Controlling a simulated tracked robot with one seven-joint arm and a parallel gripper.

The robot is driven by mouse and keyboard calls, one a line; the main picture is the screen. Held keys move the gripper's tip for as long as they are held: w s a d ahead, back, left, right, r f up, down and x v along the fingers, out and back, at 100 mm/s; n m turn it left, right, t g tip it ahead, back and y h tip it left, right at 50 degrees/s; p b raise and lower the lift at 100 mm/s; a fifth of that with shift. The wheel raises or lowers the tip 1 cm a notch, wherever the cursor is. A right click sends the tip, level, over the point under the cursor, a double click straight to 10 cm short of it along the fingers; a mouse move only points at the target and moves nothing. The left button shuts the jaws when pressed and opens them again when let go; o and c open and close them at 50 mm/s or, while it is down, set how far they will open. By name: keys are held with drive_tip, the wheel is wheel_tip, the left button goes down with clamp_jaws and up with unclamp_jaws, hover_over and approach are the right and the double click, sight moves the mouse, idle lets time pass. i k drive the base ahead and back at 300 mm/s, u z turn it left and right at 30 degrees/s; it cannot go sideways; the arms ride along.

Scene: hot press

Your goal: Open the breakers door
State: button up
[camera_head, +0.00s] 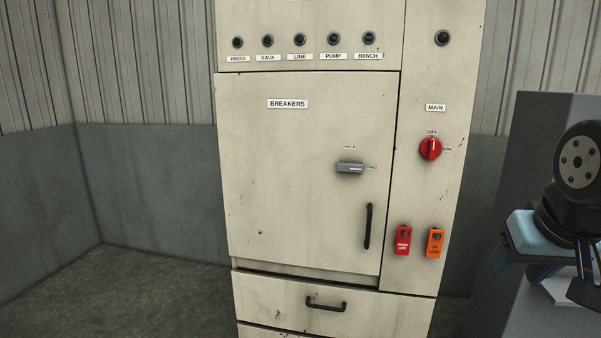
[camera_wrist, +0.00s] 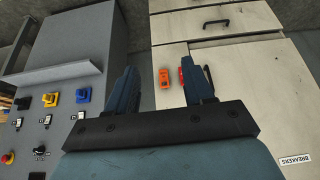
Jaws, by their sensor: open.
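The breakers door (camera_head: 290,190) is a cream panel with a BREAKERS label, and it sits in or nearly in its frame. A dark gap shows along its lower edge; I cannot tell if it stands slightly ajar. A grey latch knob (camera_head: 350,168) lies horizontal, toward the FREE mark, with HOLD above it. A black vertical pull handle (camera_head: 368,226) is at the door's lower right. My gripper (camera_head: 518,268) is right of the cabinet, apart from the door. In the wrist view my gripper (camera_wrist: 164,82) is open and empty; its right finger overlaps the door handle (camera_wrist: 208,77).
A drawer handle (camera_head: 326,304) protrudes below. A grey console (camera_wrist: 65,100) with buttons stands beside the cabinet. Floor left of the cabinet is clear.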

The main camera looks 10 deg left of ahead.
sight(283, 136)
drive_tip(key=z, duration=1.05)
drive_tip(key=k, duration=1.3)
drive_tip(key=u, duration=1.1)
drive_tip(key=i, duration=1)
drive_tip(key=z, duration=0.1)
